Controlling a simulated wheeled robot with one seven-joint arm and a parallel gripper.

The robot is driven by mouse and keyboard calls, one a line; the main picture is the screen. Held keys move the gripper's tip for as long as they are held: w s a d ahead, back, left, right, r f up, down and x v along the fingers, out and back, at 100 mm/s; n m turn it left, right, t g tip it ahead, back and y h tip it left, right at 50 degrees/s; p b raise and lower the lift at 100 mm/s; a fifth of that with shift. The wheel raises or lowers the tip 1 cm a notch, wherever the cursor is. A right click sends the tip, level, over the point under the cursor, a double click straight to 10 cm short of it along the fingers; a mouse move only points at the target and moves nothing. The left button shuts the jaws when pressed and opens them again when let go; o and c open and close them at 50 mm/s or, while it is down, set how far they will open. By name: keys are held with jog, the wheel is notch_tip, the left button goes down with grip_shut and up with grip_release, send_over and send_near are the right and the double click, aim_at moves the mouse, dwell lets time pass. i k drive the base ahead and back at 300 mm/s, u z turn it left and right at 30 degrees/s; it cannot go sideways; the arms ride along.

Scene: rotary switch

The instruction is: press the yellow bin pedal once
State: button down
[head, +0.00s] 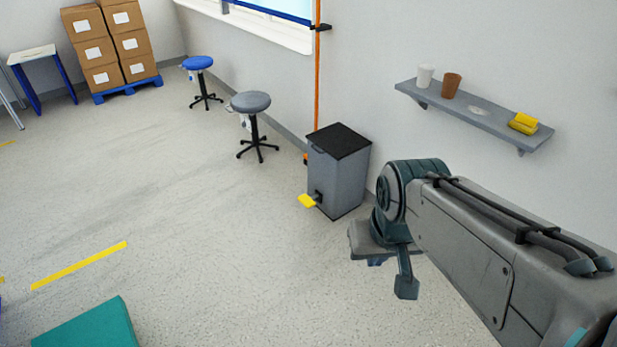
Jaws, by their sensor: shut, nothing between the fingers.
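The yellow pedal (307,201) sticks out low at the front left of a grey bin (338,178) with a black lid. The bin stands on the floor against the wall, lid down. My gripper (405,287) hangs in front and to the right of the bin in the head view, pointing down. It is shut and empty. It is apart from the pedal, which is in plain sight. My arm hides some floor and wall right of the bin.
A grey stool (251,104) and a blue stool (198,64) stand left of the bin along the wall. A wall shelf (477,107) holds two cups and a yellow item. A teal object (88,328) is at the lower left. Floor before the pedal is clear.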

aim_at(307, 202)
jog(key=z, duration=0.45)
jog(key=i, duration=3.3)
jog(key=u, duration=0.45)
